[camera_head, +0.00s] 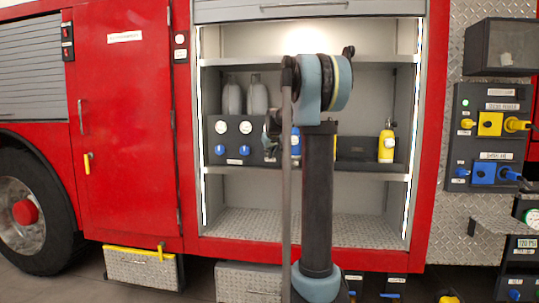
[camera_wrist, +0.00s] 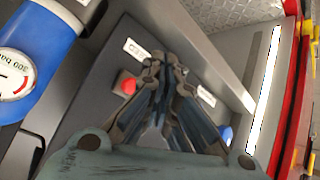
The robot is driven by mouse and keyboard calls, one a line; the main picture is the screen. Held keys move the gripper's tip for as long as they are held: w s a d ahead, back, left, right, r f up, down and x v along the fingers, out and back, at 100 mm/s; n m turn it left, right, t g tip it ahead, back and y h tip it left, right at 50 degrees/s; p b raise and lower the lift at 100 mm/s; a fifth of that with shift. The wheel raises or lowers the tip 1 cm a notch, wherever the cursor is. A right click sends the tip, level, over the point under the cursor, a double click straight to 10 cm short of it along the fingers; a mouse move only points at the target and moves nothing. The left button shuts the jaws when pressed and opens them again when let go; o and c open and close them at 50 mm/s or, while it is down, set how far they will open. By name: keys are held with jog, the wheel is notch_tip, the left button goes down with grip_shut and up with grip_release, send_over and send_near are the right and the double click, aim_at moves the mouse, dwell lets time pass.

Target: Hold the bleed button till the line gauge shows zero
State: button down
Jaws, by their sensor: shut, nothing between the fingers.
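In the wrist view, a red button (camera_wrist: 126,84) sits on a dark grey panel (camera_wrist: 100,60), just left of my gripper's fingers. My gripper (camera_wrist: 163,74) is shut and empty, with its tips over the panel between two white labels. Whether the tips touch the panel is unclear. A white label (camera_wrist: 137,48) lies near the button; its text is hard to read. A round gauge marked 300 bar (camera_wrist: 14,78) sits on a blue cylinder (camera_wrist: 40,45) at the left; its reading is unclear. In the head view, my arm hides the button and most of my gripper.
In the head view, two white gauges (camera_head: 222,127) and blue knobs (camera_head: 219,150) sit on the shelf panel, left of my arm. A yellow bottle (camera_head: 386,146) stands right. A blue knob (camera_wrist: 226,133) and a shelf edge (camera_wrist: 215,70) are close to my fingers in the wrist view.

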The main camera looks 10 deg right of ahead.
jog(key=shift+s+a, duration=0.2)
jog(key=shift+s, duration=0.45)
jog(key=shift+s+a, duration=0.2)
jog(key=shift+s, duration=0.4)
jog(key=s+f+m+g, duration=0.1)
jog(key=s+f, duration=0.8)
jog(key=s, duration=0.9)
jog(key=s+f+m+g, duration=0.1)
jog(key=s+f+g, duration=0.2)
jog(key=s+f, duration=0.7)
jog(key=s+f+m+g, duration=0.1)
jog(key=s+f+g, duration=0.2)
jog(key=s+f, duration=0.7)
jog(key=s, duration=1.6)
jog(key=shift+f+m, duration=0.2)
jog(key=shift+m, duration=0.1)
jog(key=shift+s, duration=0.1)
jog(key=shift+w+f, duration=0.2)
jog(key=shift+w, duration=0.2)
